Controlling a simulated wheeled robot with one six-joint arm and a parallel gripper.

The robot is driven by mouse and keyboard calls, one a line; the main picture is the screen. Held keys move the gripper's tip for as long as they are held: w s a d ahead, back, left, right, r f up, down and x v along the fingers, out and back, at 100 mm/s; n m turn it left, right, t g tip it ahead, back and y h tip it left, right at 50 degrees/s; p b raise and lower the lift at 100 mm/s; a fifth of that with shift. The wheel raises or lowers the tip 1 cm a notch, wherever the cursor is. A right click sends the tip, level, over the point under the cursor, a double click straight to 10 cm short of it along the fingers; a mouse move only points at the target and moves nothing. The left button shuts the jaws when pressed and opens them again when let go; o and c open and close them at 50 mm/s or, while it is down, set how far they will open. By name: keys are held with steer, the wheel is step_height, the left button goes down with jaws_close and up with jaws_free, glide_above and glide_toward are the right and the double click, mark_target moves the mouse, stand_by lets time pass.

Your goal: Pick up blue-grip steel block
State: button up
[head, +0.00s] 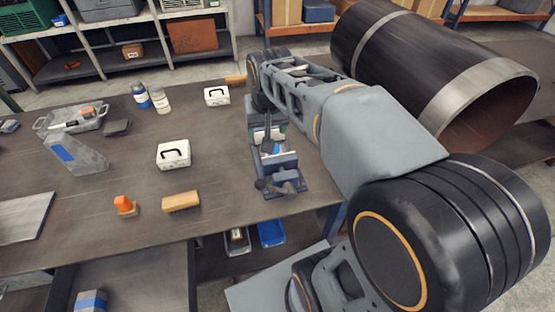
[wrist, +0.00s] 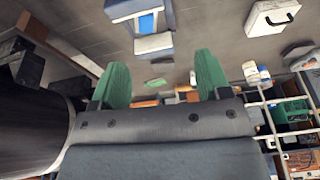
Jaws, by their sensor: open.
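A pale steel block with blue on it (wrist: 148,22) sits between the jaws of a blue-grey bench vise (head: 285,180) at the table's right edge. In the head view its blue part (head: 277,149) shows between the jaws. The vise also shows in the wrist view (wrist: 122,9). My gripper (wrist: 163,78) is open and empty, its two green fingers spread apart.
A grey angled piece with a blue patch (head: 78,155), white cases (head: 173,155), an orange-tipped item (head: 124,206) and a wooden brush (head: 181,201) stand on the table. A large dark pipe (head: 400,55) lies at right. Another blue-banded block (head: 91,301) is low at front left.

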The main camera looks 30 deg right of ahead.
steer(key=w+d+f+m+b, duration=0.1)
steer(key=w+d+f+b, duration=0.1)
steer(key=f, duration=0.3)
steer(key=w+d+f+m+g+b, duration=0.1)
steer(key=w+d+f, duration=0.1)
steer(key=w+f, duration=0.3)
steer(key=w+d+f+m+b, duration=0.1)
steer(key=w+d+f+b, duration=0.1)
steer(key=f, duration=0.3)
steer(key=shift+w+d+f+g+b, duration=0.15)
steer(key=shift+w+d+g, duration=0.05)
steer(key=shift+w, duration=0.25)
steer(key=shift+w+d+f+g+b, duration=0.15)
steer(key=shift+w+d+g, duration=0.05)
steer(key=shift+w, duration=0.2)
steer(key=shift+w+d+f, duration=0.1)
steer(key=shift+w+f, duration=0.1)
steer(key=shift+f, duration=0.8)
steer(key=shift+w+d+f, duration=0.1)
steer(key=shift+w+f, duration=0.05)
steer(key=shift+f, duration=0.85)
steer(key=shift+w+d+f, duration=0.1)
steer(key=shift+w+f, duration=0.1)
steer(key=shift+f, duration=0.8)
steer(key=shift+c, duration=0.5)
jaws_close()
